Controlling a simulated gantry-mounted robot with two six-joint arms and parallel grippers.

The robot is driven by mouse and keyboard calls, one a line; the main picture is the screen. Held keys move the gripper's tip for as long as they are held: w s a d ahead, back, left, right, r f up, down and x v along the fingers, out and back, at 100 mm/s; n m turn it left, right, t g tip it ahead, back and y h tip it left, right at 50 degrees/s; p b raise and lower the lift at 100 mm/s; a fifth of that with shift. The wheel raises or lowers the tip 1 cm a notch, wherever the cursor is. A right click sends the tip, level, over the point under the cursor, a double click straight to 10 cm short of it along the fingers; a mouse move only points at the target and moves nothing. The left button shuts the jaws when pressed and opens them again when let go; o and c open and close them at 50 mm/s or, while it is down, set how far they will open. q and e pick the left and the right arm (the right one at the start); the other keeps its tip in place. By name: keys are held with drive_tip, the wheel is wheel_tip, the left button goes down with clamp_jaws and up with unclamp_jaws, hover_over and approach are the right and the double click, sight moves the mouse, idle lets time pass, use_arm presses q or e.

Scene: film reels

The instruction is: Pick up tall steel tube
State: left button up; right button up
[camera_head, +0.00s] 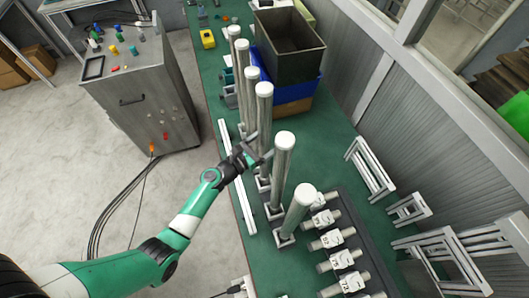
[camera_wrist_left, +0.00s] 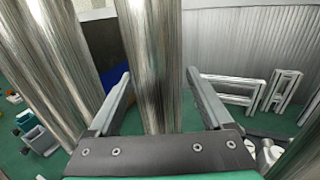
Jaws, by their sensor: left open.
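Several tall steel tubes stand upright in a row on the green table, each in a small square base. My left gripper (camera_head: 262,154) is open at mid-height of the row, beside the second-nearest steel tube (camera_head: 281,165). In the left wrist view, a steel tube (camera_wrist_left: 152,60) stands between the two open fingers of my left gripper (camera_wrist_left: 163,85), with gaps visible on both sides. Another steel tube (camera_wrist_left: 50,60) stands close on the left of that view. The nearest tube (camera_head: 297,215) is to the right of the gripper in the head view. My right gripper is not in view.
A dark open bin (camera_head: 290,45) sits above a blue crate (camera_head: 272,93) behind the tubes. A rack of labelled metal parts (camera_head: 335,240) lies at the right. White frames (camera_head: 370,170) lean by the wall. A white rail (camera_head: 237,180) runs along the table's left side.

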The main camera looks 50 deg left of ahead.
use_arm(q)
drive_tip(key=shift+c, duration=0.3)
clamp_jaws()
idle(1.1)
